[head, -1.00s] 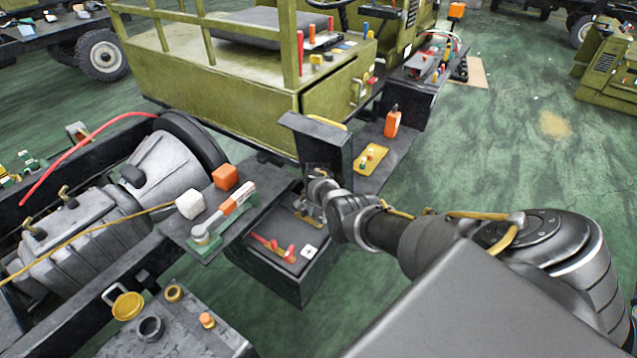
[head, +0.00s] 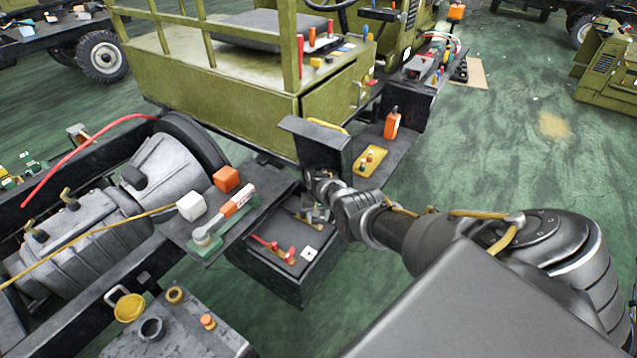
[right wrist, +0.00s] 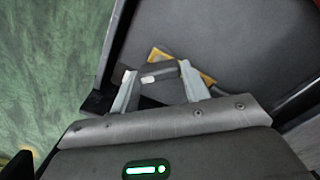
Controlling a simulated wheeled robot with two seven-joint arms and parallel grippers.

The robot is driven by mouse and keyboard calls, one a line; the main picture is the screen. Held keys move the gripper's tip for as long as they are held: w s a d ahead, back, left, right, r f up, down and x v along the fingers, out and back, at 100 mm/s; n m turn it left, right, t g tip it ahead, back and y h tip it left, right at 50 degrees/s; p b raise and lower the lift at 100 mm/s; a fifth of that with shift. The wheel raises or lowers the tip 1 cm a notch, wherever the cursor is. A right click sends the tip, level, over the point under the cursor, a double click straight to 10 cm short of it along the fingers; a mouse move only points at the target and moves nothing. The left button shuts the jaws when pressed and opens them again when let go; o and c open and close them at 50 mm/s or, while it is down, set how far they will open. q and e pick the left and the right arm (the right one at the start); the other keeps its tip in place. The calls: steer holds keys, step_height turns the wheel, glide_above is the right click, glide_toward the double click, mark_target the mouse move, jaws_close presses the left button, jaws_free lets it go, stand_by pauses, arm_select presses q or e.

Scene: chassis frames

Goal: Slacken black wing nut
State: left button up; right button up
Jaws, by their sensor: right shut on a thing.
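My right gripper (head: 316,212) reaches in from the right, at the back of an open black box (head: 275,275) with red clamps inside. In the right wrist view its two pale fingers (right wrist: 160,84) stand on either side of a dark bar-shaped piece, the black wing nut (right wrist: 160,71), and are shut on it. A small light patch shows at the nut's lower edge. A yellowish-brown plate (right wrist: 160,54) lies behind it. In the head view the nut cannot be told apart from the gripper. My left gripper is not in view.
A raised black panel (head: 325,150) stands just behind the gripper. To the left, a black shelf (head: 180,232) holds an orange-and-white lever, an orange cube and a white cube. A step with a yellow plate (head: 371,160) lies behind right. Green floor (head: 490,150) is open at right.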

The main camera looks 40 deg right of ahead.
stand_by(0.3)
steer(key=shift+w, duration=0.1)
steer(key=o, duration=1)
step_height(320, 180, up, 6)
steer(key=p, duration=0.3)
steer(key=shift+r+p, duration=0.25)
steer(key=shift+p, duration=0.15)
steer(key=shift+r, duration=0.5)
